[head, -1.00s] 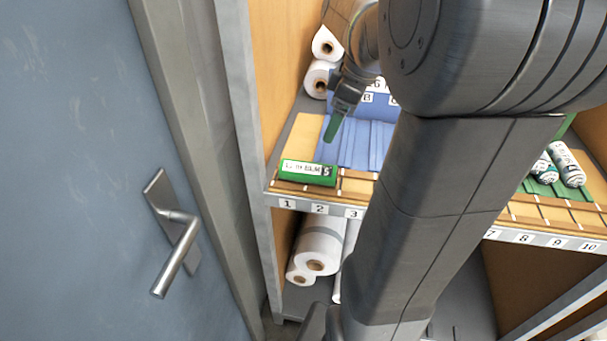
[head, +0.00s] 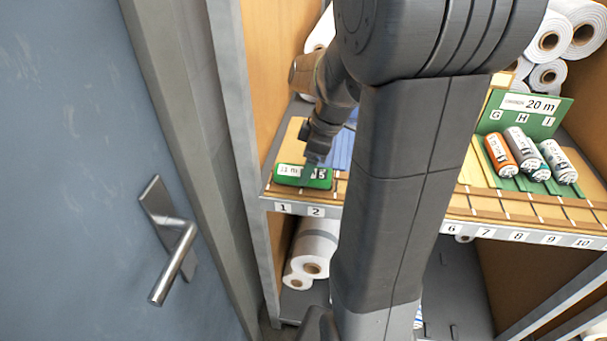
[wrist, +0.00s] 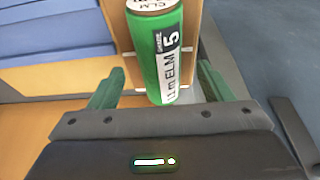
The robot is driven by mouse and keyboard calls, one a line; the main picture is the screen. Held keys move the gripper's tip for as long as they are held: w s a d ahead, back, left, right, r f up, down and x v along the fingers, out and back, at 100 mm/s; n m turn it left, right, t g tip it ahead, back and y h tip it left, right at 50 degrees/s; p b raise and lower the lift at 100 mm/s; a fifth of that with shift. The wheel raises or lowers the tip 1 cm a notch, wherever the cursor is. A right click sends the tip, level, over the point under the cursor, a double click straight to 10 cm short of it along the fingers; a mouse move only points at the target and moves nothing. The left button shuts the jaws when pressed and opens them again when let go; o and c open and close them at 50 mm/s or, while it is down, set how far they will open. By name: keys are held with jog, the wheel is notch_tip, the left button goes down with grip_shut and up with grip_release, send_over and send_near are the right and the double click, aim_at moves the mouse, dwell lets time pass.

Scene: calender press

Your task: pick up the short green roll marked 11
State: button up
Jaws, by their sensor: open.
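The short green roll (head: 288,174) lies on the shelf's front edge at the left, above labels 1 and 2. Its white label reads 11 m in the head view. In the wrist view the green roll (wrist: 150,58) shows "11 m ELM" and a 5 on a black patch. My gripper (head: 313,172) is over the roll's right part in the head view. In the wrist view my gripper (wrist: 160,86) is open, with one green finger on each side of the roll's near end. I see no contact; the exact height gap cannot be told.
A wooden side wall (head: 250,95) stands close left of the roll. Blue slats (head: 341,150) lie behind it. Other rolls, one orange (head: 499,155), lie on a green section at right. White rolls (head: 314,250) are below. A door handle (head: 172,250) is at left.

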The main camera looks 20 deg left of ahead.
jog(key=shift+x, duration=1.4)
jog(key=c, duration=1.1)
